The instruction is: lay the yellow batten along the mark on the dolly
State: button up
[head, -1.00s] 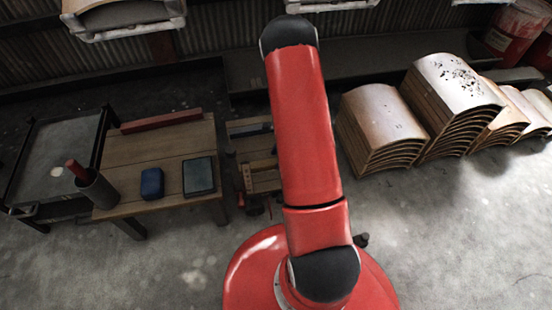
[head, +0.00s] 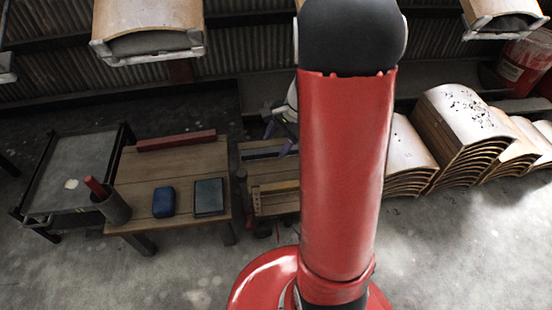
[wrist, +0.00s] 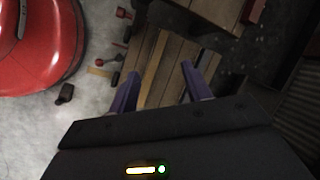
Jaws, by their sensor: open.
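The yellow batten (head: 276,187) lies on a low slatted wooden stand (head: 258,167) beside the work table. It also shows in the wrist view (wrist: 153,66), running lengthwise over the planks. My gripper (head: 279,136) has purple fingers and shows partly beside my red arm, which hides the stand's right side. In the wrist view my gripper (wrist: 160,70) is open and empty, its fingers apart on either side of the batten's line; the height gap is unclear. A dark-framed trolley (head: 92,152) with a grey top stands at the far left, possibly the dolly. A pale patch shows on it; I cannot make out a line mark.
The wooden table (head: 140,188) carries a red bar (head: 176,140), a blue block (head: 163,202) and a dark flat box (head: 209,196). A grey cup (head: 115,207) stands at its left edge. Stacked curved panels (head: 460,125) are right. Curved pieces hang overhead. Front floor is clear.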

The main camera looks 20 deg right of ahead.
jog(key=s+a+r+n+t+h, duration=0.2)
jog(key=s+a+r+n, duration=0.2)
jog(key=s+r+n, duration=0.3)
jog(key=s+a+r+n+t+h, duration=0.1)
jog(key=s+a+r+n+h, duration=0.1)
jog(key=s+a+r+n, duration=0.3)
jog(key=s+r+n, duration=0.2)
jog(key=s+r, duration=0.2)
jog(key=s, duration=0.1)
jog(key=shift+s+a+r+t, duration=0.2)
jog(key=shift+s+r+t, duration=0.1)
jog(key=shift+s+t, duration=0.1)
